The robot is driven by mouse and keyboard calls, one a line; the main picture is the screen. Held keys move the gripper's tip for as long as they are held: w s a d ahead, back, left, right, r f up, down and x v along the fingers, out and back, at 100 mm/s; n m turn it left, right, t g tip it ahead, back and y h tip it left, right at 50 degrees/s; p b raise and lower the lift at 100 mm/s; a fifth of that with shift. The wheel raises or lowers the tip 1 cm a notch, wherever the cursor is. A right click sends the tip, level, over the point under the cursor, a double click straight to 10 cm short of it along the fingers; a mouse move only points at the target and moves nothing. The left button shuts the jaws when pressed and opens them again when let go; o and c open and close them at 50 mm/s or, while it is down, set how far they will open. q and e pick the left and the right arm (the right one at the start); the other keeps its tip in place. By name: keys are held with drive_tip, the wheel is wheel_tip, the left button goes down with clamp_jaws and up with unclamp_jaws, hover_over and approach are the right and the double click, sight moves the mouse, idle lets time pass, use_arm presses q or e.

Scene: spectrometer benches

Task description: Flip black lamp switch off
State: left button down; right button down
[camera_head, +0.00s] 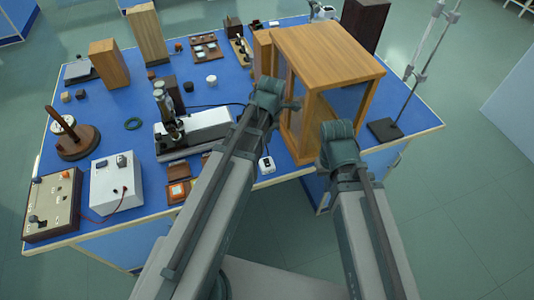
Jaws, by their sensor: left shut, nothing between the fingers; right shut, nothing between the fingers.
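The black lamp and its switch are hard to single out. A small white box with a dark rocker-like patch (266,165) lies near the table's front edge, between my two arms; it may be a switch. I cannot read its position. My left gripper (269,94) is at the end of my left arm, above and beyond this box, beside the wooden frame. My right gripper (338,141) is to the right of the box, in front of the frame's right side. Both are shut and empty, apart from the box; their fingertips are not clear.
An open wooden frame (325,50) stands close to both grippers. A stand with a tall rod (384,129) is at right. A microscope-like instrument (170,118), white power box (117,182) and brown control box (52,205) occupy the left. Bare blue tabletop (110,110) shows between items.

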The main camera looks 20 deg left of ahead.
sight(266, 160)
use_arm(q)
drive_tip(key=shift+f, duration=0.1)
drive_tip(key=f+b, duration=0.4)
drive_tip(key=w+f+b, duration=0.1)
drive_tip(key=f+b, duration=0.4)
drive_tip(key=a+f+b, duration=0.1)
drive_tip(key=f+b, duration=0.3)
drive_tip(key=b, duration=0.1)
drive_tip(key=shift+w+f, duration=0.2)
drive_tip(key=shift+f, duration=0.2)
